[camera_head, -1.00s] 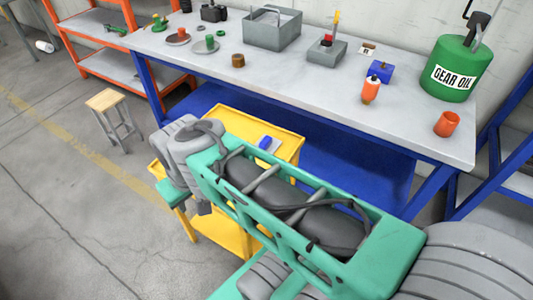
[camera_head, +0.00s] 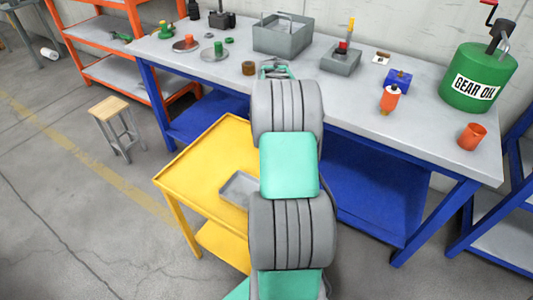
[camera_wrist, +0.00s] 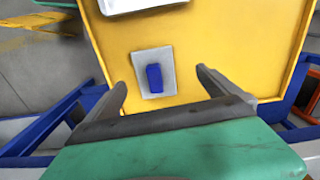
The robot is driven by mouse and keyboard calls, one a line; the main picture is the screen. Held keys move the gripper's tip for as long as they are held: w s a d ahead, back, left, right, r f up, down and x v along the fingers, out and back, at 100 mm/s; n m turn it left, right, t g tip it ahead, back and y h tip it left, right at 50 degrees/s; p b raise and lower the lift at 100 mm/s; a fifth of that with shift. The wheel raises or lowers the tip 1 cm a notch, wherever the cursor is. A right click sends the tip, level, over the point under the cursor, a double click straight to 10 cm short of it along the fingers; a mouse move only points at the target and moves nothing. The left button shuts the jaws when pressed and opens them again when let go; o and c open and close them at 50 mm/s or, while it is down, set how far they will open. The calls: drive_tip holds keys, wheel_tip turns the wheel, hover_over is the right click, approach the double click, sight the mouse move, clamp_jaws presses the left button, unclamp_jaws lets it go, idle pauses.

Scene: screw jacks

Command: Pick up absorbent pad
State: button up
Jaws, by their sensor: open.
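In the wrist view a pale grey rectangular pad (camera_wrist: 144,62), which looks like the absorbent pad, lies flat on the yellow cart top (camera_wrist: 220,45). A small blue block (camera_wrist: 154,78) sits on it. My gripper (camera_wrist: 160,78) is open and empty. Its two fingers are spread to either side of the pad in the picture. I cannot tell how high they are above it. In the head view my arm hides the pad, and the yellow cart (camera_head: 195,165) shows to its left.
A grey metal tray (camera_head: 238,188) lies on the cart, beyond the pad in the wrist view. The workbench (camera_head: 320,95) behind holds a grey bin (camera_head: 282,38), an orange bottle (camera_head: 390,99) and a green gear oil can (camera_head: 478,75). A wooden stool (camera_head: 108,106) stands at left.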

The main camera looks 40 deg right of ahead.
drive_tip(key=shift+s+d+f+m, duration=0.15)
drive_tip(key=shift+d+f+m, duration=0.05)
drive_tip(key=shift+d+f, duration=0.4)
drive_tip(key=shift+s+d+f+m, duration=0.15)
drive_tip(key=shift+d+f+m, duration=0.05)
drive_tip(key=shift+d+f, duration=0.35)
wheel_tip(320, 180, down, 6)
drive_tip(key=shift+s+f+p, duration=0.15)
drive_tip(key=shift+f+p, duration=0.1)
drive_tip(key=shift+p, duration=0.1)
drive_tip(key=c, duration=1.5)
drive_tip(key=shift+r, duration=0.35)
wheel_tip(320, 180, up, 2)
drive_tip(key=shift+d+r+b, duration=0.1)
drive_tip(key=shift+r+b, duration=0.15)
drive_tip(key=shift+b, duration=0.05)
drive_tip(key=s+a+r, duration=0.6)
drive_tip(key=s, duration=0.1)
drive_tip(key=s+a+r+b, duration=0.1)
drive_tip(key=s+a+r, duration=0.2)
drive_tip(key=r, duration=0.1)
drive_tip(key=shift+s, duration=0.35)
